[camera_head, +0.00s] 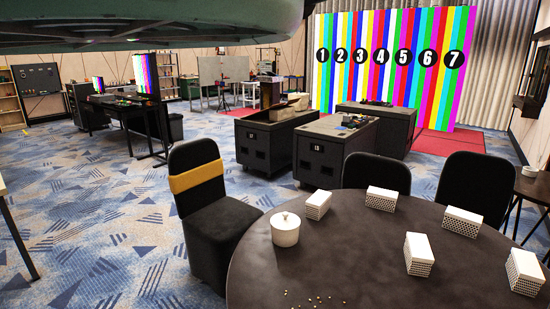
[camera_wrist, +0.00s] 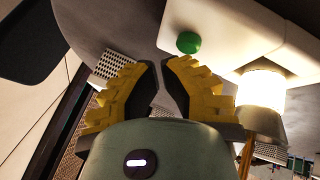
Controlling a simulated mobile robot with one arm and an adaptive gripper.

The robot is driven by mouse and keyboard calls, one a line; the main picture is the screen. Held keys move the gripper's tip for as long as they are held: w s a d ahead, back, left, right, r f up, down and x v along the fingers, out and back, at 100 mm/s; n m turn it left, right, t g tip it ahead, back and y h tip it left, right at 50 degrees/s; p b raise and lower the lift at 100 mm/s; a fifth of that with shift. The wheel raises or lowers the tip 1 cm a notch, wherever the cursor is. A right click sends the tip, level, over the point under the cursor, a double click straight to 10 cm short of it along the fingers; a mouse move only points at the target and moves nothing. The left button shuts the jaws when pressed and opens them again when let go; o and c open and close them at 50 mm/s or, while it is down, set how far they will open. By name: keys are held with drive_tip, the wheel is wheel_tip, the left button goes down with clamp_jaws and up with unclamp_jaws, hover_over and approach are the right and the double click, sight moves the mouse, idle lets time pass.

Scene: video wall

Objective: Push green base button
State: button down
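In the wrist view, a round green button (camera_wrist: 188,42) sits at the lower left of a smooth white body (camera_wrist: 228,25). My gripper (camera_wrist: 160,66) has two yellow stepped fingers with dark inner pads. The fingertips lean toward each other with only a narrow gap between them, and nothing shows held there. In the picture the button lies just above and slightly right of the fingertips; whether they touch it cannot be told. The head view shows neither the gripper nor the green button.
A glowing cylindrical lamp (camera_wrist: 262,92) is right of my fingers, and a patterned white box (camera_wrist: 108,66) is left. In the head view, a dark round table (camera_head: 350,262) carries a white lidded pot (camera_head: 285,230) and several boxes. Black chairs stand around it; blue carpet (camera_head: 90,220) is open at left.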

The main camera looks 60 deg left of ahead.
drive_tip(key=shift+r+p, duration=1.8)
drive_tip(key=shift+r, duration=1.2)
